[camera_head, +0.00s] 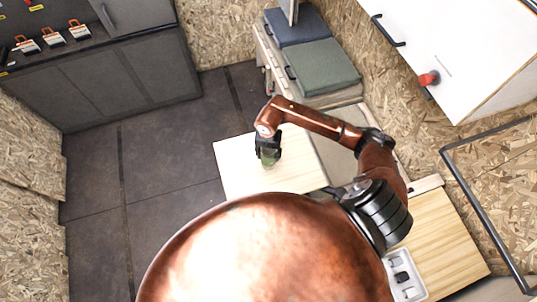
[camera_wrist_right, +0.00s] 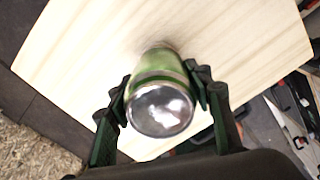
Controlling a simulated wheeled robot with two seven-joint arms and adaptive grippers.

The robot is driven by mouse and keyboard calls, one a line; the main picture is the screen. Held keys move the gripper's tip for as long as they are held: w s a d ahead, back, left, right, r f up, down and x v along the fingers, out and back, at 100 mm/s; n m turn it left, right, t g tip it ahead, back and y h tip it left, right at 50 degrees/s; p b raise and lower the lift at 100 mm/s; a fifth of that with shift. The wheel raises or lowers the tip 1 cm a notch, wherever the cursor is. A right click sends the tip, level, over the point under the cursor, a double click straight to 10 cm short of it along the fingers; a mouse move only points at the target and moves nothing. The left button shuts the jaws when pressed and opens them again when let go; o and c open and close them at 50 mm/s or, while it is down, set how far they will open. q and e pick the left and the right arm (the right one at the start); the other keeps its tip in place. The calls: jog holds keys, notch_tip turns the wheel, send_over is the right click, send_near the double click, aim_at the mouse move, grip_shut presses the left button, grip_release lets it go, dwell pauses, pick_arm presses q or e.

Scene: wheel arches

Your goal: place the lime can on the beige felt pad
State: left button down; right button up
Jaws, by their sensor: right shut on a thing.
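The lime can (camera_wrist_right: 160,100) is green with a silver metal end, which faces the camera in the right wrist view. My right gripper (camera_wrist_right: 165,92) is shut on it, one finger on each side. In the head view the right gripper (camera_head: 268,155) is over the pale wooden table top, with a little of the green can (camera_head: 268,163) showing below it. I cannot tell whether the can touches the wood. I cannot make out the beige felt pad in either view. My left gripper is not in view.
The pale wooden table top (camera_head: 235,178) is largely bare. A green cushion (camera_head: 322,67) and a blue cushion (camera_head: 297,26) lie behind it. A grey tray (camera_head: 405,275) sits on a wooden surface (camera_head: 440,240) at the lower right. Dark cabinets (camera_head: 110,75) stand at left.

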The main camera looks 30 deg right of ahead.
jog(key=shift+f, duration=0.1)
jog(key=o, duration=1.5)
notch_tip(320, 180, up, 12)
jog(key=shift+r, duration=0.15)
